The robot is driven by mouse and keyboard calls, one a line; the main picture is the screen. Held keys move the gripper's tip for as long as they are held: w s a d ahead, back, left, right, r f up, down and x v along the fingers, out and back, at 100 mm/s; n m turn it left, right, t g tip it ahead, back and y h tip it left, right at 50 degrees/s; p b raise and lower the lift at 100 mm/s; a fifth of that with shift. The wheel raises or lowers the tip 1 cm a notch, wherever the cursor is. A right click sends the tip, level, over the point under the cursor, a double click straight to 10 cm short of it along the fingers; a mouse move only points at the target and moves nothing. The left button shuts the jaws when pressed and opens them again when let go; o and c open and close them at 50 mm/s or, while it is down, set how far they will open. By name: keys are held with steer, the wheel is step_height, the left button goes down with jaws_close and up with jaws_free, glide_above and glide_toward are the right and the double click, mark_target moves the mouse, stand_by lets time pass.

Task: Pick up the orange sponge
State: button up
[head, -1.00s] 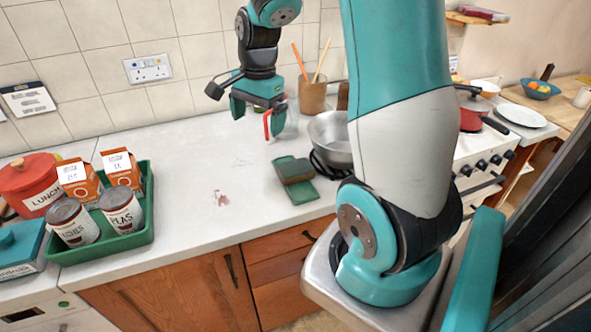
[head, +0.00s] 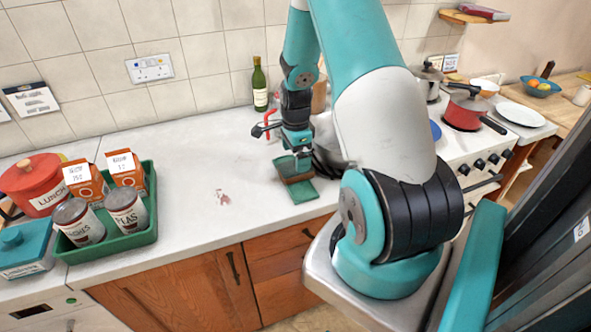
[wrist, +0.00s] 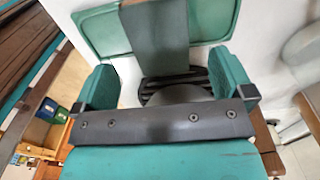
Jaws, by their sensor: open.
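A small block, the likely sponge (head: 297,179), lies on a green cloth or pad (head: 305,195) near the counter's front edge. It has a dull green top and a brownish side rather than clear orange. My gripper (head: 293,166) is directly over it, pointing down, and partly hides it. In the wrist view the gripper (wrist: 165,88) is open. The block's dark grey-green top (wrist: 155,30) shows between and beyond the two green fingers, with the green pad (wrist: 103,32) on both sides. I cannot tell whether the fingers touch the block.
A metal pan (head: 328,140) stands just right of my gripper, partly hidden by my arm. A wine bottle (head: 260,85) stands behind. A green tray (head: 150,232) with cans and cartons is at left. The counter's middle (head: 190,165) is clear except for a reddish stain.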

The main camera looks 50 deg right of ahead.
step_height(320, 180, down, 6)
steer(key=shift+r+p, duration=0.25)
steer(key=shift+p, duration=0.3)
steer(key=c, duration=1.1)
steer(key=shift+o, duration=0.2)
steer(key=shift+r, duration=0.1)
steer(key=shift+w+r+b, duration=0.1)
steer(key=shift+r+b, duration=0.4)
steer(key=shift+r, duration=0.15)
step_height(320, 180, up, 2)
steer(key=shift+r+b, duration=0.1)
steer(key=shift+b, duration=0.5)
steer(key=s+a+b, duration=0.1)
steer(key=s+a, duration=0.1)
steer(key=s, duration=0.1)
steer(key=s+a+b, duration=0.2)
steer(key=s, duration=0.2)
steer(key=s+a+b, duration=0.1)
steer(key=s+a, duration=0.1)
steer(key=s, duration=0.1)
steer(key=shift+s+a+f, duration=0.2)
steer(key=shift+s+a, duration=0.05)
steer(key=shift+s, duration=0.1)
steer(key=shift+s+a+r+p, duration=0.2)
steer(key=shift+s+r+p, duration=0.15)
steer(key=shift+r+p, duration=0.25)
steer(key=p, duration=0.2)
steer(key=shift+f+p, duration=0.1)
steer(key=shift+p, duration=0.3)
